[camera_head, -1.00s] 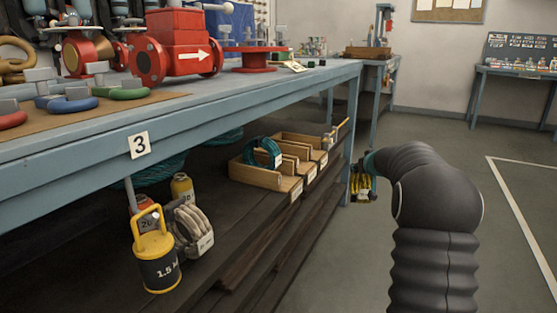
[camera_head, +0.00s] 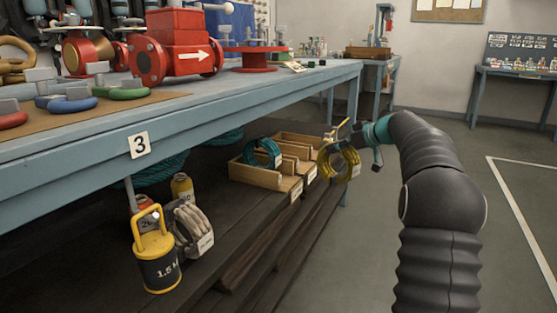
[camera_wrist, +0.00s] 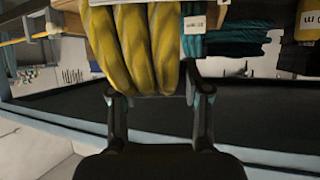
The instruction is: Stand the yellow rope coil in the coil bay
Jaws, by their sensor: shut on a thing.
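The yellow rope coil (camera_head: 326,169) hangs upright from my gripper (camera_head: 357,149), in front of the right end of the lower shelf. In the wrist view the yellow coil (camera_wrist: 135,45) fills the top middle, between the two fingers of my gripper (camera_wrist: 155,100). The fingers are shut on it. A row of wooden bays (camera_head: 255,182) stands on the lower shelf, just left of the yellow coil. A teal coil (camera_head: 270,146) stands in the left bay. The yellow coil hides part of the right end of the row.
A blue-grey bench (camera_head: 70,150) overhangs the shelf (camera_head: 215,235). A yellow-handled weight (camera_head: 158,272) and a pale rope coil (camera_head: 190,230) stand at the shelf's left. The floor (camera_head: 420,140) at right is clear.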

